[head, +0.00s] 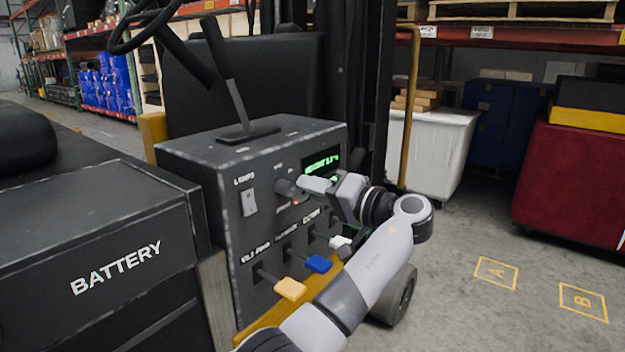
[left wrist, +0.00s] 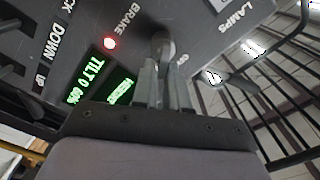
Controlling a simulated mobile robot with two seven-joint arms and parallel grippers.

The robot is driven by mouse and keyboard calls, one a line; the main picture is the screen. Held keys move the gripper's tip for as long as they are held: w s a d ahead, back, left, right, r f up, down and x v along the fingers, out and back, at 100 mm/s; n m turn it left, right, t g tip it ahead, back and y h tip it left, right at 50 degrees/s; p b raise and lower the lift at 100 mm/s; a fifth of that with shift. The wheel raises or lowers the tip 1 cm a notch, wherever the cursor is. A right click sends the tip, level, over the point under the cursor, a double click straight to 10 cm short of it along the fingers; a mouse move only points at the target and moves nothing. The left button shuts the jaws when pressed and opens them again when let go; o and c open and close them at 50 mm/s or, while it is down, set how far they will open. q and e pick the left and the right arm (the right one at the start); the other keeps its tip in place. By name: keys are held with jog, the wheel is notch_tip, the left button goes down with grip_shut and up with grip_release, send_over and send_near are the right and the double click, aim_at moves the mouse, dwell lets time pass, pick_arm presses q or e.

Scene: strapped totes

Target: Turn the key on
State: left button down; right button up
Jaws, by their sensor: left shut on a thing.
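The key (head: 285,187) is a dark knob on the face of the grey control box (head: 195,150) in the head view, left of my fingers. My left gripper (head: 312,185) reaches it from the right, and its fingers partly hide it. In the left wrist view the rounded grey key (left wrist: 163,44) stands at the tips of my left gripper (left wrist: 163,72), which is shut on it. Part of the lettering around the key is hidden. My right gripper is not in view.
A lamps switch (head: 249,202) sits left of the key. Yellow (head: 290,289), blue (head: 319,264) and white (head: 339,242) levers stick out below. A green-lit display (head: 321,161) is above my gripper. A red light (left wrist: 110,43) glows near the brake label. Open floor lies right.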

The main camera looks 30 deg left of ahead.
pick_arm(q)
jog(key=shift+f+m, duration=0.1)
jog(key=shift+m, duration=0.3)
jog(key=c, duration=1.2)
grip_release()
jog(key=shift+d, duration=0.1)
jog(key=shift+c, duration=0.2)
jog(key=d+b, duration=0.1)
jog(key=d, duration=0.6)
jog(key=shift+s, duration=0.25)
jog(key=shift+d, duration=0.15)
